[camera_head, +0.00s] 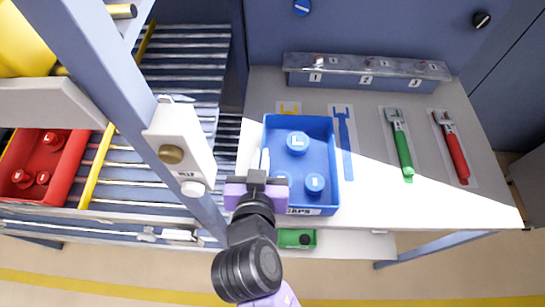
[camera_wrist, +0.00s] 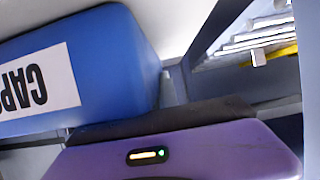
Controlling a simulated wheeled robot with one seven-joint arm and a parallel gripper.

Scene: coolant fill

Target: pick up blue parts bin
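The blue parts bin (camera_head: 334,165) stands on the grey bench, left of its middle. My gripper (camera_head: 264,165), purple and dark, is at the bin's front-left corner. A small pale finger-like piece shows along the left wall. I cannot tell whether it touches the bin, nor whether the fingers are open or shut; they are mostly hidden.
A red bin (camera_head: 70,165) with red caps sits at left on the roller rack (camera_head: 185,80). A grey post with a white box (camera_head: 180,140) stands left of my arm. A numbered rail (camera_head: 366,72) is behind.

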